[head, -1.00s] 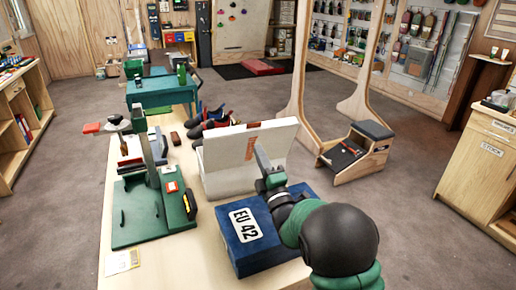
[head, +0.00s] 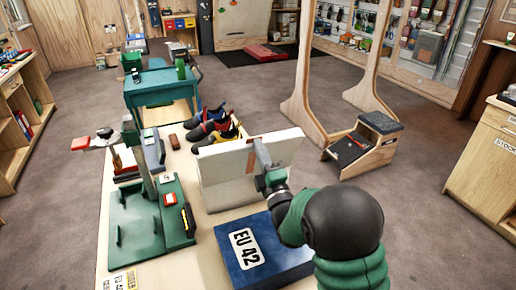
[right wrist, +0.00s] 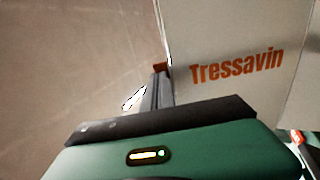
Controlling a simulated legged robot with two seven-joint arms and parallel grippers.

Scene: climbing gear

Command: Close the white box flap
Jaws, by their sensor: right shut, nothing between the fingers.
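The white box (head: 225,182) stands on the wooden table with a broad white panel, apparently its flap, raised and leaning. In the right wrist view orange "Tressavin" lettering shows on a white panel (right wrist: 225,35) of it. My right gripper (head: 258,148) is shut and empty, in front of the raised panel in the head view. In the right wrist view its fingers (right wrist: 160,78) are beside the panel's left edge; I cannot tell whether they touch it. My left gripper is not in view.
A blue "EU 42" box (head: 290,262) lies just in front of the white box. A green stand (head: 135,222) is to the left. Several climbing shoes (head: 210,122) lie behind the white box. A wooden step frame (head: 365,150) stands on the floor to the right.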

